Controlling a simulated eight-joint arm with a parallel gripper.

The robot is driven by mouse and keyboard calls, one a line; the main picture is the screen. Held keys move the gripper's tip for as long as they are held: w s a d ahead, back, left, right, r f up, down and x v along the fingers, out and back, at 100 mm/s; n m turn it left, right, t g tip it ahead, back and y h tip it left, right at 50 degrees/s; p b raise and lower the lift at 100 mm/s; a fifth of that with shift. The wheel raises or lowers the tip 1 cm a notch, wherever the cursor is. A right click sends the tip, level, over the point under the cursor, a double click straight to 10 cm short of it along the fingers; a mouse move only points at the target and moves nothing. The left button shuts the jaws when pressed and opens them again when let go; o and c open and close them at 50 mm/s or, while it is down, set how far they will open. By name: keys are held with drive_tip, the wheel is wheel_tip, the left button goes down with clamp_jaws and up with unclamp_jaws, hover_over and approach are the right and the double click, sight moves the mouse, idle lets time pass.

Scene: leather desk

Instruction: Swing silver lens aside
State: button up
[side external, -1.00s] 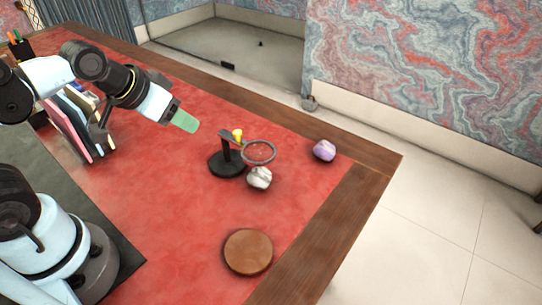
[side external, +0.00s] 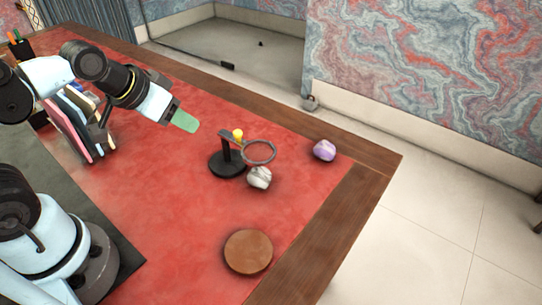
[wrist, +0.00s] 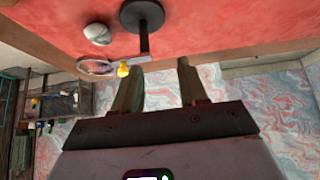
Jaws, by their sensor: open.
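The silver lens (side external: 259,152) is a round ring on a dark stand (side external: 227,163) with a round black base. A yellow knob (side external: 238,134) sits at the arm's joint. The lens reaches out to the right, above a grey-white stone (side external: 259,177). My gripper (side external: 186,121), with green fingers, is above the desk to the left of the stand, apart from it. In the wrist view my gripper (wrist: 158,80) is open and empty. The lens (wrist: 96,67), yellow knob (wrist: 123,70) and stand base (wrist: 142,15) show beyond the fingers.
A purple stone (side external: 324,150) lies right of the lens near the desk's wooden edge. A brown round disc (side external: 248,251) lies at the front. Upright books (side external: 75,125) stand at the left. The red leather between books and stand is clear.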

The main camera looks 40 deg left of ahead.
sight(244, 141)
drive_tip(key=shift+w+r, duration=0.15)
drive_tip(key=c, duration=0.4)
drive_tip(key=shift+n+g, duration=0.7)
drive_tip(key=shift+g, duration=0.2)
drive_tip(key=w+r, duration=0.3)
drive_tip(key=shift+d+r, duration=0.15)
drive_tip(key=shift+d, duration=0.2)
clamp_jaws()
drive_tip(key=w+d+n+g+h, duration=0.35)
drive_tip(key=w+n+g, duration=0.4)
drive_tip(key=w, duration=0.85)
drive_tip(key=s+d+f+m+g, duration=0.1)
drive_tip(key=s+d+f, duration=0.4)
drive_tip(key=f, duration=0.3)
drive_tip(key=shift+s+d+f+y, duration=0.15)
drive_tip(key=shift+s+y, duration=0.2)
drive_tip(key=shift+s, duration=0.2)
